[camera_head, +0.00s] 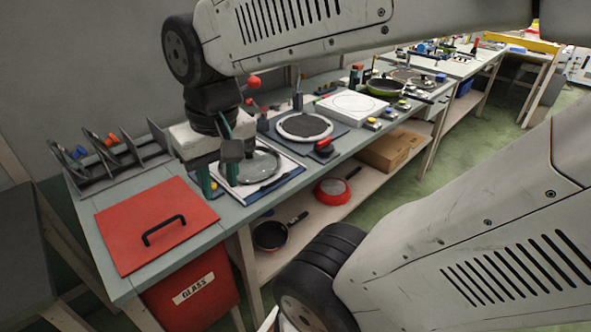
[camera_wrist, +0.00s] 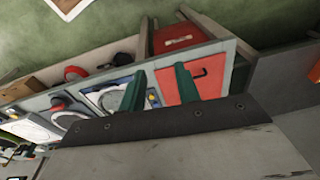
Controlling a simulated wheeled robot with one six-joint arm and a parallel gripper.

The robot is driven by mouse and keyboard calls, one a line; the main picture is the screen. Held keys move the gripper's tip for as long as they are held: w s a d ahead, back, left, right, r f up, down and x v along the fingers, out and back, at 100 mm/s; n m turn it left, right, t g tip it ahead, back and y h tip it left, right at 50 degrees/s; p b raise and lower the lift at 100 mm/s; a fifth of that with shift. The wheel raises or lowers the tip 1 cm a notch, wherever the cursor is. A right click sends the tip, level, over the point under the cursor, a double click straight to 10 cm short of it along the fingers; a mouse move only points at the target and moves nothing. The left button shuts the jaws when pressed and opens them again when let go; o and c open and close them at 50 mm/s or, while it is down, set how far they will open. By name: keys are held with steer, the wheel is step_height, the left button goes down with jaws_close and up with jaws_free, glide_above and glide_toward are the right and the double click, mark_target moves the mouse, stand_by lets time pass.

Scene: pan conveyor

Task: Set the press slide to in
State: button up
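A station with a dark round plate in a white ring (camera_head: 304,127) stands on a dark base on the bench. A red and black handle (camera_head: 324,147) sits at its front edge, and a red ball knob (camera_head: 253,82) shows behind my gripper. I cannot tell which part is the press slide. The handle also shows in the wrist view (camera_wrist: 58,104). My gripper (camera_head: 218,176) is over the round glass-like disc station (camera_head: 262,167), left of the dark plate. Its green fingers are apart with nothing between them, also in the wrist view (camera_wrist: 160,88). The fingers hide part of the disc station.
A red panel with a black handle (camera_head: 130,232) lies at the bench's near left, above a red GLASS bin (camera_head: 195,300). A slotted rack (camera_head: 100,160) stands behind it. A white box (camera_head: 350,107) and a green pan (camera_head: 384,87) are farther right. Pans lie on the lower shelf (camera_head: 300,222).

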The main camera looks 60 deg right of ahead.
steer(key=w+d+f+m, duration=0.5)
steer(key=w+d+m, duration=0.3)
steer(key=d, duration=0.4)
steer(key=m, duration=0.9)
glide_toward(281, 179)
steer(key=shift+t, duration=0.3)
steer(key=f, duration=0.4)
steer(key=w+f, duration=0.1)
steer(key=f, duration=0.2)
steer(key=shift+f, duration=0.3)
steer(key=shift+w, duration=0.1)
jaws_close()
